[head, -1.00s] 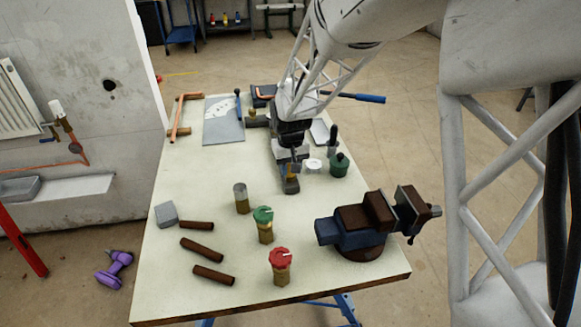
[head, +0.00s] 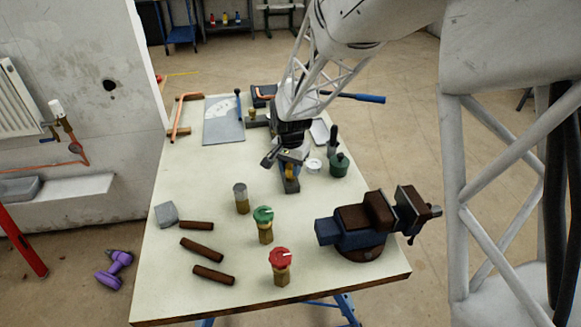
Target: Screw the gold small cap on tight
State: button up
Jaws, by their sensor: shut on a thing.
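The gold piece that I take for the small cap (head: 290,173) sits at a dark block (head: 291,186) in the middle of the bench. My gripper (head: 288,163) is over it from above and shut on it. The gripper's body and fingers hide most of the cap's top. The cap appears upright at the block. How far it is screwed down, and any thread under it, cannot be seen.
The bench (head: 185,285) also holds a red-capped fitting (head: 281,266), a green-capped fitting (head: 264,225), a grey-topped fitting (head: 241,198), several brown pipes, a green pot (head: 339,165) and a vise (head: 362,224).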

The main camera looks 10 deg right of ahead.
jog(key=m, duration=0.6)
jog(key=shift+m, duration=0.4)
jog(key=m, duration=0.7)
jog(key=o, duration=0.9)
jog(key=shift+c, duration=0.2)
